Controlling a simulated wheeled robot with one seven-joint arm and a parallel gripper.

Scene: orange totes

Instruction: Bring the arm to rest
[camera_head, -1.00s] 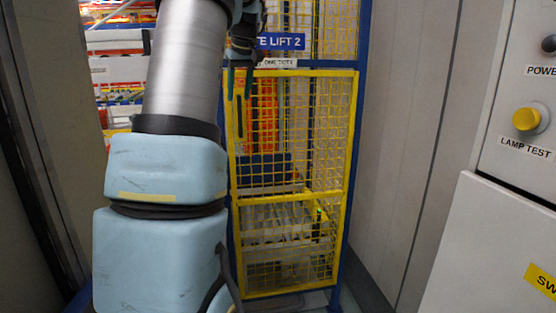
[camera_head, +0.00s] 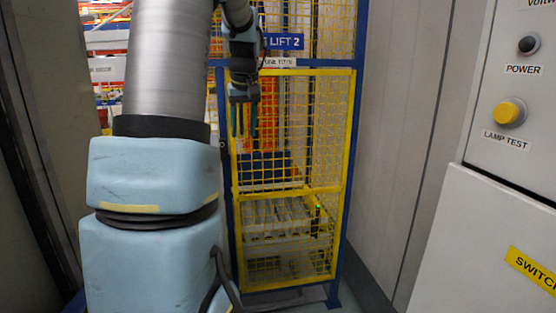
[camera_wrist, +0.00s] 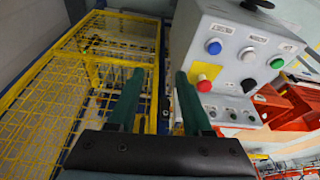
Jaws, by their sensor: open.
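My gripper (camera_head: 244,120) hangs at the end of my arm in the head view, fingers pointing down, in front of the yellow mesh cage. In the wrist view my gripper (camera_wrist: 157,85) shows two green fingers apart with nothing between them. It is open and empty. My arm rises at the left of the head view, a grey tube above light blue links.
The yellow mesh lift cage (camera_head: 347,140) with a blue frame stands ahead. A control panel (camera_head: 505,75) is at the right above a white cabinet (camera_head: 490,240). The wrist view shows a button box (camera_wrist: 235,60) and red totes (camera_wrist: 285,105).

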